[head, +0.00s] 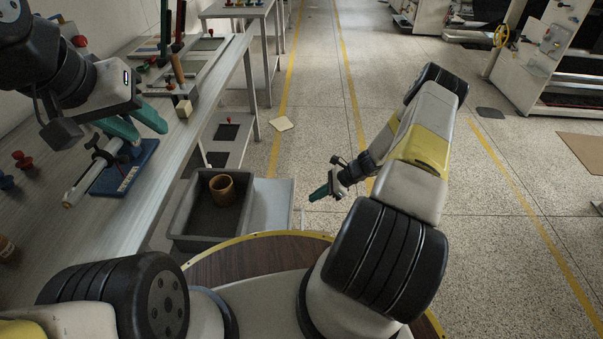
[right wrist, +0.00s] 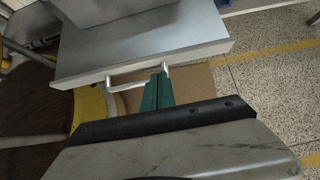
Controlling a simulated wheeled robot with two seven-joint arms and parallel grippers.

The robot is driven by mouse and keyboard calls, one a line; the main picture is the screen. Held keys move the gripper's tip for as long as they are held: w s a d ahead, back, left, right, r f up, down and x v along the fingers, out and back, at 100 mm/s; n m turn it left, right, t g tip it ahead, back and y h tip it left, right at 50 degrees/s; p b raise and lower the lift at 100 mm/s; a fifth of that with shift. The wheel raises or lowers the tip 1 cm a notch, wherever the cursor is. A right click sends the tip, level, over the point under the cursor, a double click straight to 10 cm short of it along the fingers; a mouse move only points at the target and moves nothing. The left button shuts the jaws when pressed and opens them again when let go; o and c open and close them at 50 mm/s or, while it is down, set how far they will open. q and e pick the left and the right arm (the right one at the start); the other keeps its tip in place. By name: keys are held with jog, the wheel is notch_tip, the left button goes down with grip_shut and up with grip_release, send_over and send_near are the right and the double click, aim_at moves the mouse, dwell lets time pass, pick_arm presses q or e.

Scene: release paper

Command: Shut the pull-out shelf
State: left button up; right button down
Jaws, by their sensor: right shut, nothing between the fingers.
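The pull-out shelf (head: 272,205) is a light grey slab standing out from beside the workbench, with a grey bin (head: 176,222) on it. In the right wrist view the shelf (right wrist: 150,48) shows its front edge and a metal bar handle (right wrist: 128,86). My right gripper (head: 319,193) is shut and empty, just right of the shelf in the head view. Its green fingertips (right wrist: 157,80) are close to the handle's right post; I cannot tell whether they touch. My left gripper (head: 145,121) is open and empty above the workbench, over a blue-based tool.
A brown cup (head: 222,188) stands in the bin. The workbench (head: 120,222) runs along the left with several tools and knobs. Open speckled floor (head: 490,230) lies to the right.

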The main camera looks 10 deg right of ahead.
aim_at(293, 210)
jog(key=x, duration=0.7)
jog(key=shift+w+a+f, duration=0.1)
jog(key=shift+a+f, duration=0.15)
jog(key=shift+a, duration=0.05)
jog(key=shift+a, duration=0.1)
